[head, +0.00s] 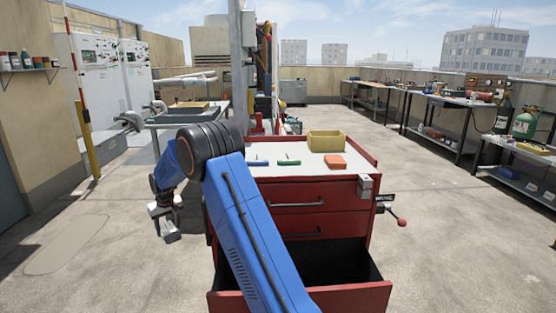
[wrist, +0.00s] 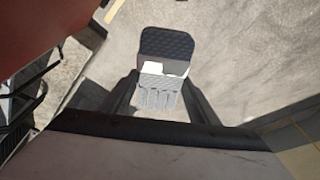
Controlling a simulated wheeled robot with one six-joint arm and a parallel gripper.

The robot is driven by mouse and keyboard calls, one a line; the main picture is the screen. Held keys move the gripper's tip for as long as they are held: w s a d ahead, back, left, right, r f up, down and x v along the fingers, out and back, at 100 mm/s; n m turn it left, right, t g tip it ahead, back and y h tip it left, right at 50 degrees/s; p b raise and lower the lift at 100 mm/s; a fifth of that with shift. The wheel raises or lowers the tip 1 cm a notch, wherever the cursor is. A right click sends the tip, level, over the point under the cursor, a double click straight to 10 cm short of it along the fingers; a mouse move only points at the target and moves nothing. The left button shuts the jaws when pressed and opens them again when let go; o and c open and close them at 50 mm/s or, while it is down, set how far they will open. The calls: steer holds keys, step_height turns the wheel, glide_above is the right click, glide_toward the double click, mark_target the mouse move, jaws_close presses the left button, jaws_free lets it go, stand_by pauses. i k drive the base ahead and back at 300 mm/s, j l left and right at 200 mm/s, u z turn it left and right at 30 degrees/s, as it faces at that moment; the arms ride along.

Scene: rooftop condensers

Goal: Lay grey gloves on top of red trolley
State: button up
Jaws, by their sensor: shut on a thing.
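The grey gloves (wrist: 167,46) are between the fingers of my gripper (wrist: 160,92) in the wrist view, with a pale patch at their middle and finger shapes nearest my palm. In the head view my gripper (head: 164,210) hangs left of the red trolley (head: 300,196), apart from it, and the gloves (head: 171,237) show small at its lower end. My gripper is shut on them over the floor. The trolley has a pale top with red edges, partly hidden behind my blue arm.
On the trolley top are a yellow bin (head: 325,141), an orange block (head: 335,162), a green-handled tool (head: 289,162) and a blue-handled tool (head: 257,163). A low drawer (head: 350,298) stands open. Workbenches (head: 440,100) line the right. Floor is clear at left.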

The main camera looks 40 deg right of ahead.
mark_target(259, 151)
steer(key=i+j+z, duration=0.15)
steer(key=i+j, duration=0.35)
steer(key=i+j+z, duration=0.15)
steer(key=i+j, duration=0.35)
steer(key=j, duration=0.2)
